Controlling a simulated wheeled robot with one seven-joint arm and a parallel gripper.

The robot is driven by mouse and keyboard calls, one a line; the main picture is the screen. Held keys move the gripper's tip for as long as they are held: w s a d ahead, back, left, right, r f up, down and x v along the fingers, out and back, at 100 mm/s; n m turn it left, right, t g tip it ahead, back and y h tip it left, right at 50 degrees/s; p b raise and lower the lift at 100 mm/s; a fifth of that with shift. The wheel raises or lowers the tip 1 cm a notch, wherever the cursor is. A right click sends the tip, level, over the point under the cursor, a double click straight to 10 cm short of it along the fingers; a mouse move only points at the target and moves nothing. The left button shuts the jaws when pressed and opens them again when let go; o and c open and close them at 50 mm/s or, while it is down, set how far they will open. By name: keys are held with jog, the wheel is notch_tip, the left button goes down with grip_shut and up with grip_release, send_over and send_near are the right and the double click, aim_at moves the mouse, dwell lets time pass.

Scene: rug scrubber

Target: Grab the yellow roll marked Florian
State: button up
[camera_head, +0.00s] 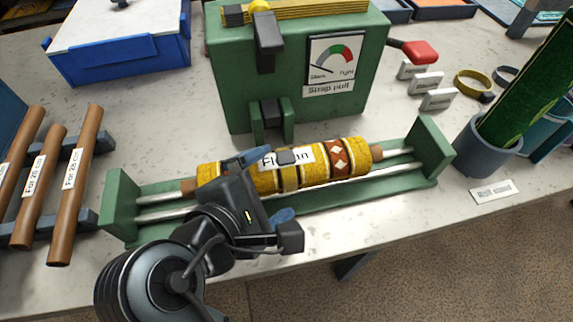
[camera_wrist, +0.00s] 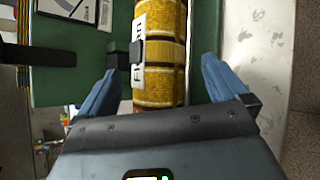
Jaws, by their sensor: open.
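The yellow roll (camera_head: 355,157) has dark bands, a brown diamond patch and a white label, partly covered, with "Fl" and "n" readable. It lies on two metal rails between the green end plates of a cradle (camera_head: 432,150). My gripper (camera_head: 267,185) is above the roll's left part, its blue fingers apart on either side. In the wrist view the roll (camera_wrist: 165,62) runs between the open fingers (camera_wrist: 160,70), with visible gaps on both sides. A small black buckle-like piece (camera_wrist: 137,52) sits on the label. My gripper hides part of the roll.
A green box with a "Strap pull" gauge (camera_head: 335,62) stands close behind the cradle. Brown tubes (camera_head: 80,185) lie on a rack at left. A grey cup holding a green roll (camera_head: 483,150) stands at right, near a "Roll stand" card (camera_head: 491,191). The table's front edge is near.

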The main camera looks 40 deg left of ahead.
aim_at(276, 179)
jog(key=x, duration=0.4)
jog(key=shift+w, duration=0.15)
jog(key=c, duration=1.2)
jog(key=shift+r, duration=0.1)
jog(key=shift+c, duration=0.4)
